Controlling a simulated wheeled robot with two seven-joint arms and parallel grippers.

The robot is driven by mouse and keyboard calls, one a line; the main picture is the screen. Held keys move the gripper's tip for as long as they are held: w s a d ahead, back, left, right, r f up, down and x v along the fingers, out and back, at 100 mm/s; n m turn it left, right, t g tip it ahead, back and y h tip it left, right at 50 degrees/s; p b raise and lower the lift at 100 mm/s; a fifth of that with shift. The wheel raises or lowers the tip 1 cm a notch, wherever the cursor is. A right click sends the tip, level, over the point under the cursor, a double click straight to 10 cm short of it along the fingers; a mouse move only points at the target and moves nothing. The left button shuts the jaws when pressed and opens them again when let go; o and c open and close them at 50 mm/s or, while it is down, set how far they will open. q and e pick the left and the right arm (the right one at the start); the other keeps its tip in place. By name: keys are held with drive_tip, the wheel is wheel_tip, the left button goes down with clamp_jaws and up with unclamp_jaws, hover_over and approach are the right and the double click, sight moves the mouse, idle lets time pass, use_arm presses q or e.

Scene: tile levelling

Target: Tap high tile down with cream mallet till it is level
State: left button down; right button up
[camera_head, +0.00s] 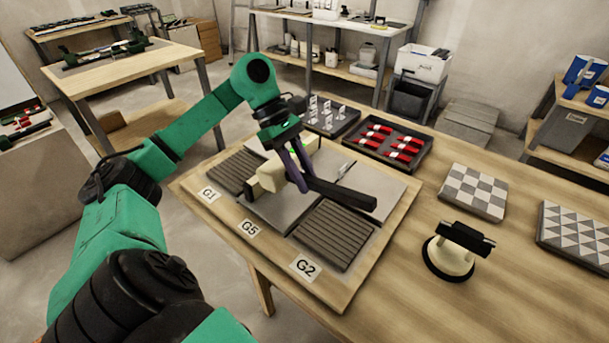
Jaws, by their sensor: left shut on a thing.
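My left gripper (299,172) reaches down over the wooden board (338,290) and is shut on the black handle of the mallet. The mallet's cream head (270,179) is to the left of the fingers, and its handle (343,194) points right. The head is over or against the grey tiling by label G5; I cannot tell whether it touches. Smooth grey tiles (375,188) and ribbed brown-grey patches (333,235) lie on the board, by labels G1, G5 and G2. The arm and mallet hide part of the tiling, and I cannot tell which tile stands high. My right gripper is not in view.
A tray of red clips (390,143) and a tray of pale pieces (328,118) stand behind the board. A cream suction cup with a black handle (452,253) and checkered tile samples (474,190) stand to the right. Bare table lies between them and the board.

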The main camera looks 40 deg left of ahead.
sight(304, 210)
use_arm(q)
wheel_tip(304, 210, down, 7)
drive_tip(key=b, duration=0.6)
drive_tip(key=shift+b, duration=0.35)
wheel_tip(304, 210, up, 7)
drive_tip(key=p, duration=0.6)
drive_tip(key=shift+r+p, duration=0.2)
drive_tip(key=shift+p, duration=0.1)
drive_tip(key=shift+f, duration=0.15)
